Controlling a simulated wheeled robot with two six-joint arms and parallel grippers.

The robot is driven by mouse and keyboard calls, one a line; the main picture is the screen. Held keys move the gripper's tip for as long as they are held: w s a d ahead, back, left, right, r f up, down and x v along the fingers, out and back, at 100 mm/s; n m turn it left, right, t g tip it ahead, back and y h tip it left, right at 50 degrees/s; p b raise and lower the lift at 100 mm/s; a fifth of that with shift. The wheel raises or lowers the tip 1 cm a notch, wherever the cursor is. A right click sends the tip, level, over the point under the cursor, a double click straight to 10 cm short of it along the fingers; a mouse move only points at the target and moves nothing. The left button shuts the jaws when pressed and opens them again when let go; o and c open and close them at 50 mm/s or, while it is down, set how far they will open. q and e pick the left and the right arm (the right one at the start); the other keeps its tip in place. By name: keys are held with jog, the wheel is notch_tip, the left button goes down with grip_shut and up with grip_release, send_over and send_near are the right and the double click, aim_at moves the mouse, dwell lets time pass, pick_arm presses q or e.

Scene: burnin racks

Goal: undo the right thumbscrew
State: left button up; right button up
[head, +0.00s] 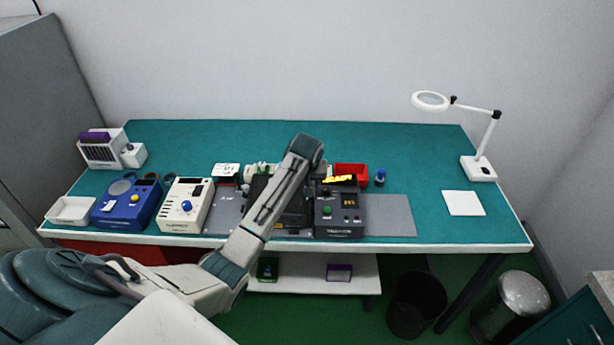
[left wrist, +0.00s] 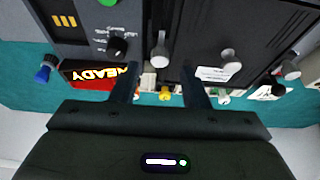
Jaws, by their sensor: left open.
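In the left wrist view, which looks turned over, the black unit (left wrist: 200,25) has two pale thumbscrews on its edge. One thumbscrew (left wrist: 160,50), beside the dark grey unit, lies in line with the gap of my left gripper (left wrist: 160,70). The other thumbscrew (left wrist: 230,62) is outside the fingers. The left gripper is open and empty, its fingertips on either side of the first screw's line; contact cannot be told. My right gripper is not in view.
The cream unit (head: 184,222) and blue unit (head: 110,215) stand left. The table's right side is mostly clear.

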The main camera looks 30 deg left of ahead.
pick_arm(q)
jog(key=b+v, duration=0.2)
jog(key=v, duration=0.5)
jog(key=shift+r, duration=0.25)
jog(key=shift+s+d, duration=0.1)
